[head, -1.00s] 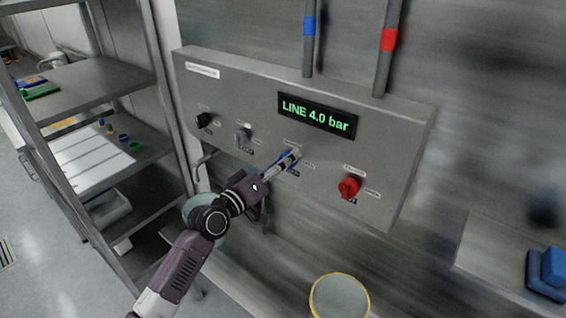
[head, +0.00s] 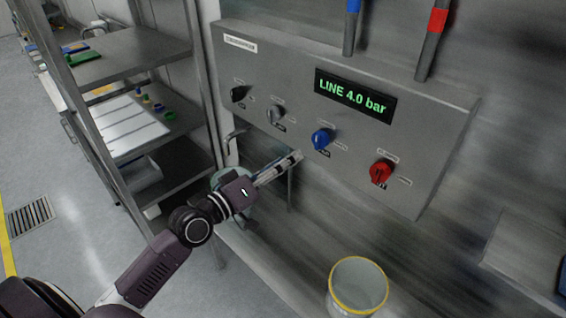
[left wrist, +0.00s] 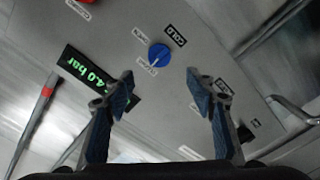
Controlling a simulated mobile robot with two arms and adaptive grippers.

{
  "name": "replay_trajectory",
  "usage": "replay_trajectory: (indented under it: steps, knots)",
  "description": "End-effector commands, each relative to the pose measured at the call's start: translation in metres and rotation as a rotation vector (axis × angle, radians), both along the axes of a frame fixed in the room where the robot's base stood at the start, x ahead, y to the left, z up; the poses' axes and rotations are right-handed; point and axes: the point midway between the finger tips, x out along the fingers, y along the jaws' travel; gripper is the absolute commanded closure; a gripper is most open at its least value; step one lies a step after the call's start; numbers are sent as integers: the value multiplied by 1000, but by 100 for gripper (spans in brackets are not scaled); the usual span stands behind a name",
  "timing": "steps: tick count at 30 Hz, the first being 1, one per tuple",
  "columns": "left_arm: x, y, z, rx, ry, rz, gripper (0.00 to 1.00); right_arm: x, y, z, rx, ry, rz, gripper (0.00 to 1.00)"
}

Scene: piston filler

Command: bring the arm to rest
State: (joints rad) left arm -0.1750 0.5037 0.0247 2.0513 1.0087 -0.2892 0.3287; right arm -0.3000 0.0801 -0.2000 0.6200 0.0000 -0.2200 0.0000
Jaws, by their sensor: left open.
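My left gripper (head: 293,160) is in front of the grey control panel (head: 250,75), below and to the left of the blue knob (head: 321,138). In the left wrist view, its two blue-padded fingers (left wrist: 166,98) stand apart with nothing between them. The blue knob (left wrist: 159,55) shows beyond the fingertips there, clear of them. The panel display (head: 354,95) reads "LINE 4.0 bar". My right gripper is in neither current view.
The panel also carries a red knob (head: 382,172), a grey knob (head: 276,114) and a black knob (head: 238,93). A yellow-rimmed bucket (head: 358,286) stands below at the right. A metal shelf (head: 130,55) with small items stands at the left.

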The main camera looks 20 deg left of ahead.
Motion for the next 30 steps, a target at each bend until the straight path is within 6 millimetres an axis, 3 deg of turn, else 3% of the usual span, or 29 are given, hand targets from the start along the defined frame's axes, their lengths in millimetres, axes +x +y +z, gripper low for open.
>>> replay_trajectory:
  steps: [16,19,23,26,30]
  knots:
    - [-2,1,0,0,0,0,49,0,0,0,0,0,0,49]
    - [0,4,-13,9,16,10,49,0,0,-2,0,0,0,49]
    - [4,18,-69,57,85,54,49,0,0,-8,0,0,0,49]
    - [3,34,-140,126,174,99,49,0,0,-15,0,0,0,49]
    - [-14,51,-246,241,314,138,49,0,0,-23,0,0,0,49]
